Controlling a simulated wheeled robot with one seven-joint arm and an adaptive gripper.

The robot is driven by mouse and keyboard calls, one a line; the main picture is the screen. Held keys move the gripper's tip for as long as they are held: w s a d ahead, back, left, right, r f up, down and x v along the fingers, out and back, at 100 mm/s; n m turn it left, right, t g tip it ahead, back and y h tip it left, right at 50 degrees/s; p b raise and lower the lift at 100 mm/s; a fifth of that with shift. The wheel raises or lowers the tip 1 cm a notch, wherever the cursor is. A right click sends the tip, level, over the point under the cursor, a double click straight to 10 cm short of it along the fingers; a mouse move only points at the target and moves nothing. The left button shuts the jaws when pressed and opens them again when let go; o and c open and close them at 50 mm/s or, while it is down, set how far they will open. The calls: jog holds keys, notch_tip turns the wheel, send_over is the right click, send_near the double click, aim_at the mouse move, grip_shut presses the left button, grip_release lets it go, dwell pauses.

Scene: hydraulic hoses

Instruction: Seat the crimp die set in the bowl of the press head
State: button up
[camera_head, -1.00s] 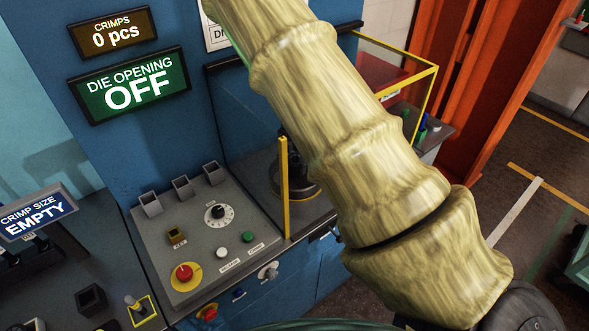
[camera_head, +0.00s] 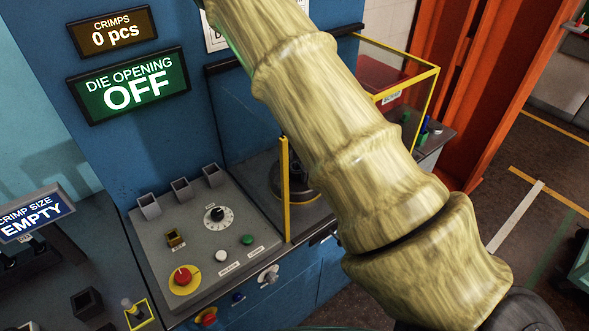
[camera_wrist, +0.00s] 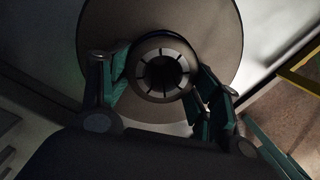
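In the wrist view the crimp die set (camera_wrist: 162,69) is a dark ring of segments around a round central opening. The teal-padded fingers of my gripper (camera_wrist: 163,85) lie on both sides of it and appear closed on its rim. Behind it is a wide round grey-brown face of the press head (camera_wrist: 215,30). I cannot tell whether the die set touches the bowl. In the head view the dark round press head (camera_head: 287,182) is partly hidden behind my arm, and my gripper is hidden there.
A yellow guard post (camera_head: 285,190) stands beside the press head, and a yellow-framed guard (camera_head: 432,95) is to its right. A control panel (camera_head: 205,235) with a red stop button is at the left. Signs read DIE OPENING OFF (camera_head: 130,85) and CRIMP SIZE EMPTY (camera_head: 35,215).

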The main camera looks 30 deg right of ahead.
jog(key=shift+o, duration=1.2)
jog(key=shift+s+f, duration=0.2)
jog(key=shift+f, duration=0.15)
jog(key=shift+w, duration=0.15)
jog(key=shift+r, duration=0.15)
jog(key=shift+w+r, duration=0.1)
jog(key=shift+r, duration=0.4)
notch_tip(320, 180, up, 12)
jog(key=b, duration=0.3)
jog(key=shift+a, duration=0.35)
jog(key=shift+f, duration=0.1)
